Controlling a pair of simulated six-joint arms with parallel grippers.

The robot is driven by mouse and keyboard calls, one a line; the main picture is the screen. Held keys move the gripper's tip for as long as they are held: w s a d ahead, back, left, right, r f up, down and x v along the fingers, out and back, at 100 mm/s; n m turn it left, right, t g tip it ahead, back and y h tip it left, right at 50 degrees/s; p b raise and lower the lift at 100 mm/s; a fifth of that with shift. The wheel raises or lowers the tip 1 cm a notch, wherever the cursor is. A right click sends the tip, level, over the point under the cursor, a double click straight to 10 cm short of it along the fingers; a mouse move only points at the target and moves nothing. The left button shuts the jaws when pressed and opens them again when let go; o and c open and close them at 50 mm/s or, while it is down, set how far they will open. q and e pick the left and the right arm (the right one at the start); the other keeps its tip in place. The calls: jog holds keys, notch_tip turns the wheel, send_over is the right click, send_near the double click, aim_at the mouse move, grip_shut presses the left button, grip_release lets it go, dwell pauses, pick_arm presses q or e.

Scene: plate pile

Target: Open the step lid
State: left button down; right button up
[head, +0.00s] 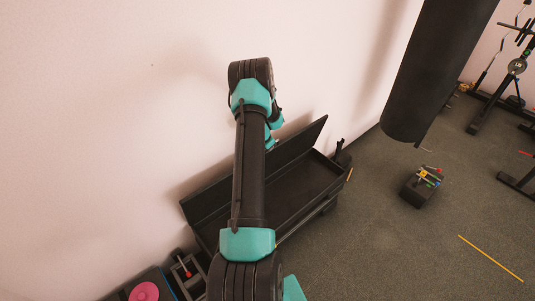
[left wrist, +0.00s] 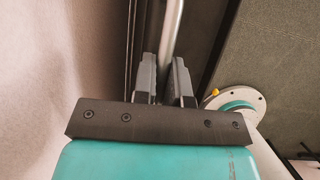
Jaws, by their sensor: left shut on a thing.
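The step is a long black box (head: 318,186) on the floor by the pale wall. Its black lid (head: 303,141) is raised along the wall side, and the inside of the box shows. My left arm reaches across the box, hiding part of the lid and interior. In the left wrist view my left gripper (left wrist: 163,82) is shut on a grey metal bar (left wrist: 171,35), which runs up between its fingers. In the head view the fingertips are hidden behind the arm. My right gripper is in neither view.
A black punching bag (head: 432,70) hangs at the right. A small black block with coloured items (head: 421,188) sits on the floor. Gym equipment (head: 500,75) stands far right. A pink disc (head: 144,292) lies at the lower left. The floor right of the box is mostly clear.

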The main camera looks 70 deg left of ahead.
pick_arm(q)
jog(key=shift+s+a+r, duration=0.15)
jog(key=shift+a, duration=0.4)
jog(key=shift+s+a+r, duration=0.1)
jog(key=shift+a+r, duration=0.05)
jog(key=shift+a, duration=0.35)
jog(key=c, duration=1.2)
grip_release()
jog(key=shift+s, duration=0.1)
jog(key=v, duration=1.7)
jog(key=shift+s+r, duration=0.1)
jog(key=shift+r, duration=0.05)
jog(key=shift+o, duration=0.2)
